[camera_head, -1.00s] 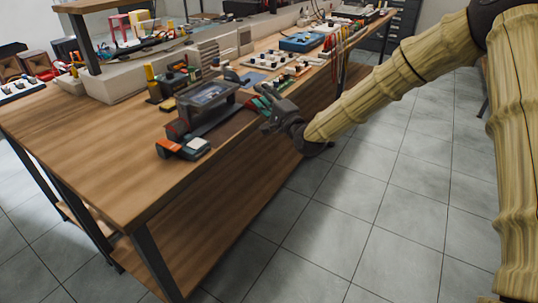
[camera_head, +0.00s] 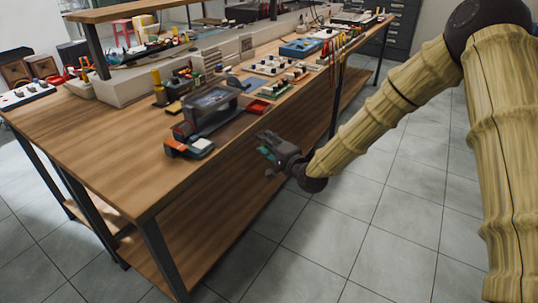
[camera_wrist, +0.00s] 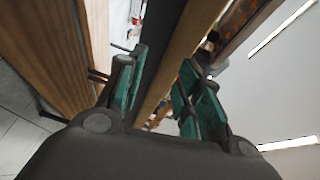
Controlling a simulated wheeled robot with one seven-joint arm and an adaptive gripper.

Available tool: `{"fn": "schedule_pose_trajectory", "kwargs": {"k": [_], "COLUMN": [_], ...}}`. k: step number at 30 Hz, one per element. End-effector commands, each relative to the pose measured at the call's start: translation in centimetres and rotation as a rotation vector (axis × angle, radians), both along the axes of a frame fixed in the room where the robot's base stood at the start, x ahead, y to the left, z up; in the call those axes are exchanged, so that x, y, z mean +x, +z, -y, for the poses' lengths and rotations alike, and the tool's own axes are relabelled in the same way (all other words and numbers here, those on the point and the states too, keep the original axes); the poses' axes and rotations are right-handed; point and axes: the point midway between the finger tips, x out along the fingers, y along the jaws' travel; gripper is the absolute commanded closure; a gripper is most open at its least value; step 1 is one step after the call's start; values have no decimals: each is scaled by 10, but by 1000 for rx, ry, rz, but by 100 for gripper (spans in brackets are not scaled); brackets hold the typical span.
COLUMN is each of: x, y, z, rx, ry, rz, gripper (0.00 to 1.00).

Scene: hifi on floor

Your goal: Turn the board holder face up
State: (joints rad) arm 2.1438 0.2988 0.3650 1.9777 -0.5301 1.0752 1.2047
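My gripper (camera_head: 266,149) is just off the front edge of the workbench, in front of the bench's side. In the wrist view its two teal-padded fingers (camera_wrist: 160,93) stand apart with nothing held between them. On the bench, left of the gripper, stands a dark frame-like device with a clear window (camera_head: 208,105), which may be the board holder; I cannot tell for sure or which face is up. The wrist view does not show it clearly.
An orange and grey block (camera_head: 190,148) lies near the bench's front edge (camera_head: 160,205). Tiled floor (camera_head: 330,250) is open in front.

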Motion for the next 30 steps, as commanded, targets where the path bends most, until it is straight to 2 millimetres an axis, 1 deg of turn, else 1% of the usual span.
{"fn": "schedule_pose_trajectory", "kwargs": {"k": [3,9,15,23,25,26,28,29,30], "x": [-7,-16,-19,-19,-21,-23,-32,-38,-48], "y": [-12,-27,-31,-32,-36,-40,-56,-66,-81], "z": [1,3,2,3,3,4,6,7,9], "rx": [-35,-73,-85,-87,-95,-103,-136,-158,-193], "ry": [-1,2,3,3,2,3,5,8,13], "rz": [-22,-43,-50,-50,-56,-61,-82,-95,-117], "gripper": [65,65,65,65,65,65,65,65,65]}}
